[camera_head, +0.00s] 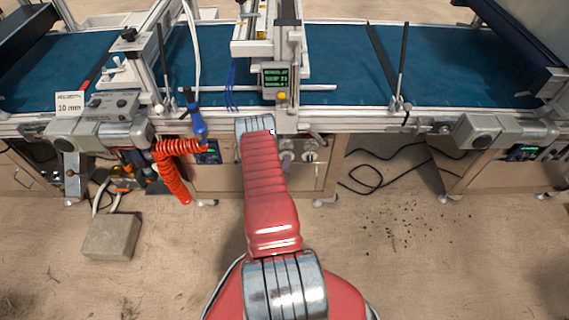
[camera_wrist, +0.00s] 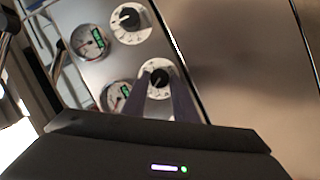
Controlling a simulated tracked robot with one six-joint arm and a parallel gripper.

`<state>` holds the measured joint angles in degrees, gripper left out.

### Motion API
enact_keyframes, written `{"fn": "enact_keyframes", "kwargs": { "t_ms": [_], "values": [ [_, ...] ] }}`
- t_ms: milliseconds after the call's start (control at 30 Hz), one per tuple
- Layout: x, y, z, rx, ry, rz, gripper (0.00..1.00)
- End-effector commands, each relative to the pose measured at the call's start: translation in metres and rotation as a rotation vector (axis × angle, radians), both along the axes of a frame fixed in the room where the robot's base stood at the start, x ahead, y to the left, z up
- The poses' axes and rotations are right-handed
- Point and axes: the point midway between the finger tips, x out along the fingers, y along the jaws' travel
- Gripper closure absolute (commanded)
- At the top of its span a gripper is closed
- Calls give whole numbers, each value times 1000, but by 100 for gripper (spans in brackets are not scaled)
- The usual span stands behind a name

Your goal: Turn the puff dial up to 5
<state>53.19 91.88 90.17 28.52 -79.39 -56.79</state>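In the wrist view two dials sit on a metal panel, each a white round plate with a black knob: an upper dial (camera_wrist: 131,18) and a lower dial (camera_wrist: 158,76). Their lettering is too small to read, so I cannot tell which is the puff dial. My gripper (camera_wrist: 159,80) has its two dark fingers spread on either side of the lower dial's knob. A gap seems to show beside the knob; contact is not clear. In the head view my arm hides the gripper; pale dials (camera_head: 310,144) show on the panel beside it.
A blue conveyor belt (camera_head: 350,60) runs above. A red coiled hose (camera_head: 172,172) hangs to the left. Black cables (camera_head: 367,178) lie on the floor right.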

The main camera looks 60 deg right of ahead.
Motion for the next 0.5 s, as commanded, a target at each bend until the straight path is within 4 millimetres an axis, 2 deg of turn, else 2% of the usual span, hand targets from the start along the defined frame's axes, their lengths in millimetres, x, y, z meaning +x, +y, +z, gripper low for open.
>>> {"fn": "enact_keyframes", "kwargs": {
  "t_ms": [33, 300, 500],
  "values": [
    [0, 0, 0, 1, 0, 1, 79],
    [1, 1, -1, 2, 1, 2, 98],
    [1, 1, -1, 7, -5, 3, 98]
  ]
}}
